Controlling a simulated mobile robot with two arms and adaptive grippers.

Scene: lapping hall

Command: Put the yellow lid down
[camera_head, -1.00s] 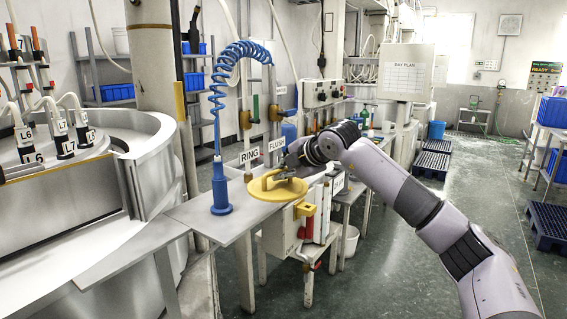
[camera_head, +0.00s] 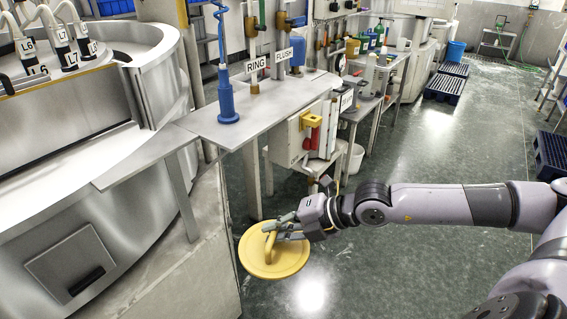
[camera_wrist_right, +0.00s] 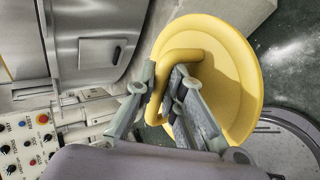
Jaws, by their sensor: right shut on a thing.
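The yellow lid (camera_head: 272,262) is a round disc with a bar handle on top. My right gripper (camera_head: 274,236) is shut on the handle and holds the lid in front of the grey shelf, out over the floor. In the right wrist view the lid (camera_wrist_right: 235,75) is seen tilted, with the handle between the fingers of my right gripper (camera_wrist_right: 163,88). How far the lid is above the floor I cannot tell. My left gripper is not in view.
A large round machine (camera_head: 90,190) fills the left. A white box with red and yellow fittings (camera_head: 308,135) stands behind the lid.

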